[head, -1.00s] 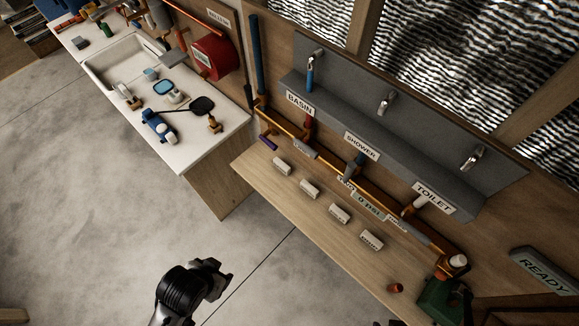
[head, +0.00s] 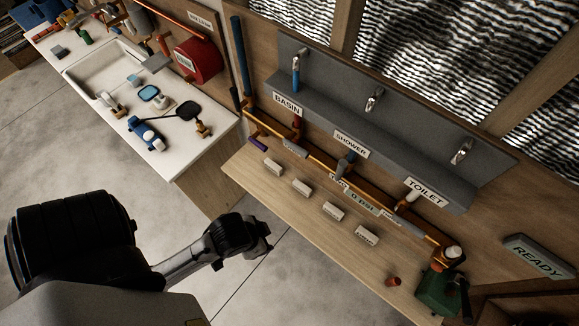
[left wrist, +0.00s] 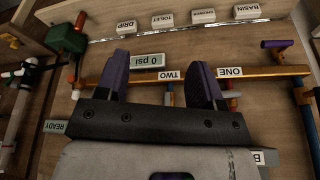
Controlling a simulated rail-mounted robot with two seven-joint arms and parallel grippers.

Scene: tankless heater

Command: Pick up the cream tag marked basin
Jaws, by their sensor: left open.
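The cream basin tag (head: 273,166) is the leftmost of a row of small cream blocks on the wooden bench in the head view. In the left wrist view, the basin tag (left wrist: 247,11) is at the top right, its lettering upside down. My left gripper (left wrist: 161,75) is open, with two purple fingers apart and nothing between them. In the head view my left arm ends in front of the bench, left of and below the tags; its fingers are not clear there. My right gripper is not in view.
The other cream tags, shower (head: 301,187), toilet (head: 333,211) and drip (head: 366,235), lie in line to the right. Behind them runs a copper pipe (left wrist: 262,83) with a purple handle (left wrist: 277,44). A green device (head: 437,293) stands at the bench's right end.

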